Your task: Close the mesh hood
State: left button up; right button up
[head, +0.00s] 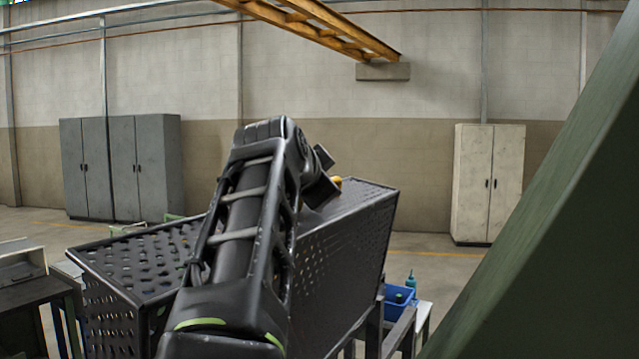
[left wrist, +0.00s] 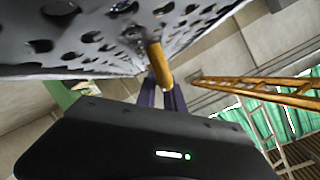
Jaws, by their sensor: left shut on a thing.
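The mesh hood (head: 345,255) is a black perforated metal cover in the middle of the head view. It stands tilted, with a flat side to the right and a perforated panel to the left. Its holed underside or face (left wrist: 95,40) fills the upper left of the left wrist view. A yellow handle (left wrist: 158,62) sticks out from it, and a bit of yellow shows in the head view (head: 337,180). My left gripper (left wrist: 163,90) is shut on the handle. In the head view my arm hides most of the grip. My right gripper is not in view.
A large green slanted surface (head: 560,230) takes up the right side. A blue bin (head: 398,295) and a teal bottle (head: 410,280) stand at the lower right. A bench (head: 30,295) is at the left. Grey cabinets (head: 120,165) and a pale cabinet (head: 488,185) stand far back.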

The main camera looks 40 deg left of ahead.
pick_arm(q)
grip_shut()
dwell(0.8)
jog(key=shift+a, duration=0.55)
jog(key=s+a+f+n+h, duration=0.1)
jog(key=a+f, duration=0.2)
jog(key=a, duration=0.7)
jog(key=s+a+f+n+h, duration=0.1)
jog(key=a+f+n, duration=0.1)
jog(key=a, duration=0.8)
jog(key=shift+s+f, duration=0.15)
jog(key=shift+f, duration=0.7)
jog(key=shift+a, duration=0.1)
